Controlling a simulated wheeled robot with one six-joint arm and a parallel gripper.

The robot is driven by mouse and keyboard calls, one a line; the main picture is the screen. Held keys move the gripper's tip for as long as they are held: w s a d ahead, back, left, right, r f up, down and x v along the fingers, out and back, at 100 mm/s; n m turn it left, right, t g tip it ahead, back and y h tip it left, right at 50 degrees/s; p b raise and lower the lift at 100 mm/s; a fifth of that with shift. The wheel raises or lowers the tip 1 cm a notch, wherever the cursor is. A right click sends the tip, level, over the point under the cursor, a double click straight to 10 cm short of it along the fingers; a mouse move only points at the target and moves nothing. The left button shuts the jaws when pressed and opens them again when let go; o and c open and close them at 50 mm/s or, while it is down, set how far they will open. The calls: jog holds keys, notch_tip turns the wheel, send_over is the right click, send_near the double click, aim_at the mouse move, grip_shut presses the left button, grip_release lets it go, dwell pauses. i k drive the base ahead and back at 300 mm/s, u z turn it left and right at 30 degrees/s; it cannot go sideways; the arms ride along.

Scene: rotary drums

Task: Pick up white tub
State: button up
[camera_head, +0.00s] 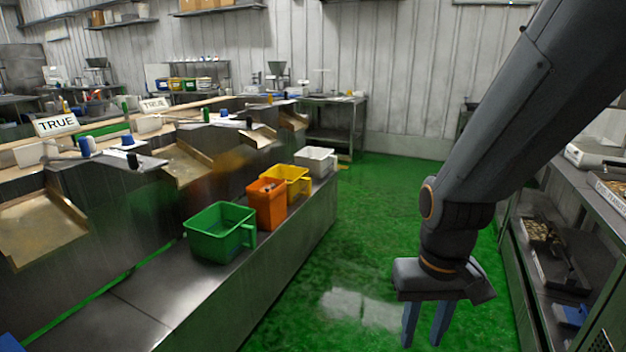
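The white tub (316,160) stands on the metal bench (285,262) near its far end, behind the yellow tub. My gripper (422,338) hangs pointing down over the green floor at the lower right, well apart from the white tub and nearer to the camera. Its two fingers stand apart with a gap between them, and nothing shows in the gap.
A yellow tub (297,186), an orange tub (266,208) and a green tub (216,240) stand in a row on the same bench. Metal chutes (187,164) rise to their left. Shelves (548,262) with trays stand at right. Green floor (370,215) between is clear.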

aim_at(319, 162)
jog(key=z, duration=0.25)
jog(key=i, duration=3.85)
jog(key=u, duration=0.05)
